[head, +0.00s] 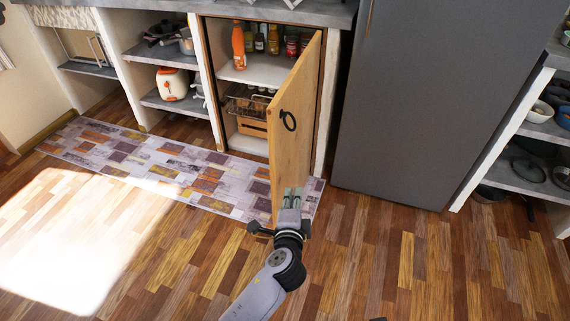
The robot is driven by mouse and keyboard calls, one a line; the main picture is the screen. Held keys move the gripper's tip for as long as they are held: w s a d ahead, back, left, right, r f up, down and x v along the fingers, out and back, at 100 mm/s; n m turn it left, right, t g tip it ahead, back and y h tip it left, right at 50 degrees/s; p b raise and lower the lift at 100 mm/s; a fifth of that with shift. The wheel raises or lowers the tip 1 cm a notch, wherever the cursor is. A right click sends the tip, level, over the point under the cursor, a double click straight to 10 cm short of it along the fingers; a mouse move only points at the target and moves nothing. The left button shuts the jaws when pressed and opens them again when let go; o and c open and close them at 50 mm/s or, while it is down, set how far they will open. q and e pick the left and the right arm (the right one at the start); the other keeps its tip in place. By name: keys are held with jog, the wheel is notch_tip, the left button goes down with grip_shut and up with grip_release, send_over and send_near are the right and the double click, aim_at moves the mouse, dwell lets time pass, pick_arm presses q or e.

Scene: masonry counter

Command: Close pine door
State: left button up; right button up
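The pine door (295,115) is a light wood panel, hinged at the right side of an open cabinet under the counter. It stands swung well out toward me. A dark ring handle (288,120) is on its outer face, near the free edge. My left gripper (293,192) is in front of the lower part of the door's outer face, well below the handle. Its two fingers point at the door, side by side; I cannot tell whether they touch it or how far apart they are.
Inside the cabinet are an orange bottle (239,46), several jars and a wooden crate (254,127). A patchwork rug (165,165) lies before the counter. A dark grey fridge (420,90) stands right of the door. Wooden floor (400,260) is clear in front.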

pick_arm(q)
jog(key=r+t+b, duration=0.1)
jog(key=r, duration=0.1)
jog(key=d+r+t, duration=0.1)
jog(key=r, duration=0.2)
jog(key=w+r+b, duration=0.1)
jog(key=r, duration=0.1)
jog(key=shift+d+r+m+t+b, duration=0.2)
jog(key=shift+r+m+t+b, duration=0.05)
jog(key=shift+m+t+b, duration=0.15)
grip_shut()
jog(key=w+a, duration=0.3)
jog(key=w, duration=0.8)
jog(key=shift+a+r+b, duration=0.25)
jog(key=shift+r+b, duration=0.1)
jog(key=shift+r, duration=0.05)
pick_arm(e)
jog(key=shift+t, duration=0.3)
jog(key=shift+d+r, duration=0.15)
jog(key=shift+r, duration=2.75)
jog(key=shift+w, duration=0.1)
